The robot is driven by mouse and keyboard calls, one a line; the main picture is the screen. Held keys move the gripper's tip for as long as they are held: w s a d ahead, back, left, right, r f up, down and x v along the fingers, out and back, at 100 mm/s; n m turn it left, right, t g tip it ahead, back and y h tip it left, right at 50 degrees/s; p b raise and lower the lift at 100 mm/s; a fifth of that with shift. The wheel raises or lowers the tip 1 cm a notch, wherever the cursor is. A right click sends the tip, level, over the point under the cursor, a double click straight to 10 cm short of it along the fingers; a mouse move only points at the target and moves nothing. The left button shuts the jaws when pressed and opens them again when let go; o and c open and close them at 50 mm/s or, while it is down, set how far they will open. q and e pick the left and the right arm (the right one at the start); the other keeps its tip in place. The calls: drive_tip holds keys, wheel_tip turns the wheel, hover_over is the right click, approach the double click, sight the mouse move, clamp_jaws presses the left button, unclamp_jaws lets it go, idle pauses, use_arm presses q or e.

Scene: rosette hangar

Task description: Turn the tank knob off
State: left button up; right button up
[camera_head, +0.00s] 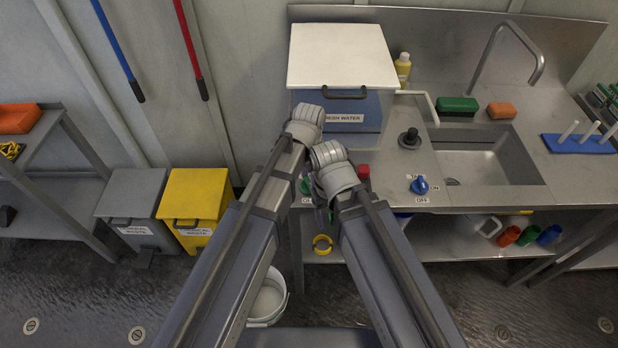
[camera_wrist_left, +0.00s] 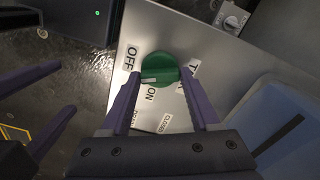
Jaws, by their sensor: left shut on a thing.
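The green knob (camera_wrist_left: 160,69) sits on the grey counter panel, with OFF, ON and other partly hidden labels around it. My left gripper (camera_wrist_left: 161,75) is shut on this knob, one purple finger on each side. The knob's white mark points left in the left wrist view, near the ON and OFF labels. In the head view the green knob (camera_head: 305,187) shows only in part behind my arms. The blue tank (camera_head: 353,107) marked FRESH WATER stands behind under a white lid. My right gripper (camera_wrist_left: 58,88) is empty, its purple fingers apart, beside the left one.
A red knob (camera_head: 363,171) and a blue knob (camera_head: 420,186) sit to the right along the counter front. The sink (camera_head: 487,160) is farther right. A yellow bin (camera_head: 192,205) and a white bucket (camera_head: 268,300) stand on the floor at left and below.

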use_arm(q)
drive_tip(key=m, duration=0.4)
drive_tip(key=shift+m, duration=0.4)
idle(0.4)
drive_tip(key=o, duration=1.4)
drive_tip(key=shift+c, duration=0.2)
drive_tip(key=shift+r, duration=0.1)
wheel_tip(320, 180, up, 8)
drive_tip(key=p, duration=0.8)
drive_tip(key=shift+f, duration=0.2)
